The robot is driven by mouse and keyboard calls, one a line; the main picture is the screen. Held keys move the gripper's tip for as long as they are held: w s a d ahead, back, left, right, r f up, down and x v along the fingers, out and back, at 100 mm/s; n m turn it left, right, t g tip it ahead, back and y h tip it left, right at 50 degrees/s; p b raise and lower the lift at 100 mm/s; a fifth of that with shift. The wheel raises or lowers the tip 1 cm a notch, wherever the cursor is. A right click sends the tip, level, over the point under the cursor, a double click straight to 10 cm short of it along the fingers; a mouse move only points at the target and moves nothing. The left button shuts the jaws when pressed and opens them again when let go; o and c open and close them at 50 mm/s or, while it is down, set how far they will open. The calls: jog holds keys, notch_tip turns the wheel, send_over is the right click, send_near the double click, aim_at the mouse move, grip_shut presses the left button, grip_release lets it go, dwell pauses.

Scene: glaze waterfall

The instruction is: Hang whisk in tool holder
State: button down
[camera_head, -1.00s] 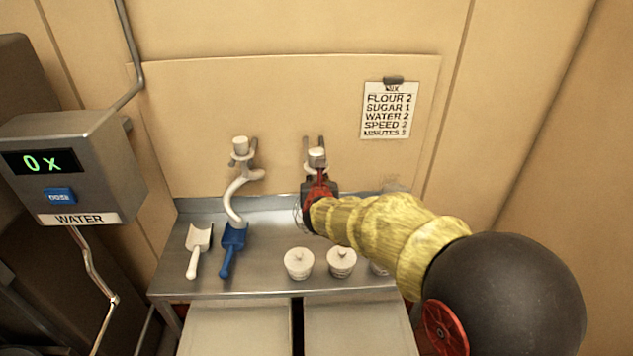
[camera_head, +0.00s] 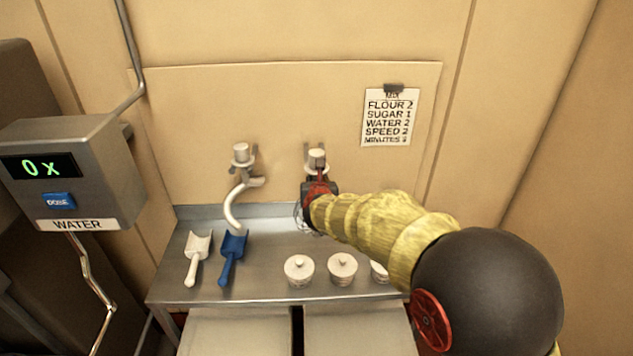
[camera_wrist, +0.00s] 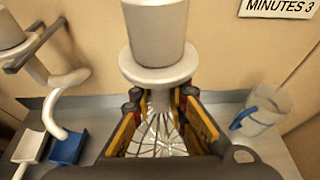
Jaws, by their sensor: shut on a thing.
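The whisk (camera_head: 317,157) has a white cylindrical top with a flange, and thin wires below. It is upright in my gripper (camera_head: 318,188), close to the wall. In the wrist view the whisk's top (camera_wrist: 157,35) stands above my gripper (camera_wrist: 160,103), whose fingers are shut on its neck just under the flange; the wires show below. The right tool holder (camera_head: 307,153) on the wall shows as prongs around the whisk's top. I cannot tell whether the whisk rests on it. In the wrist view the whisk hides that holder.
A white hook hangs in the left holder (camera_head: 257,156). A white scoop (camera_head: 197,250) and a blue scoop (camera_head: 233,255) lie on the steel table (camera_head: 262,275). Lidded pots (camera_head: 299,268) stand in front. A clear jug (camera_wrist: 262,110) stands right of the whisk.

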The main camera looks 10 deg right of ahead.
jog(key=shift+w+r, duration=0.15)
jog(key=shift+r, duration=0.1)
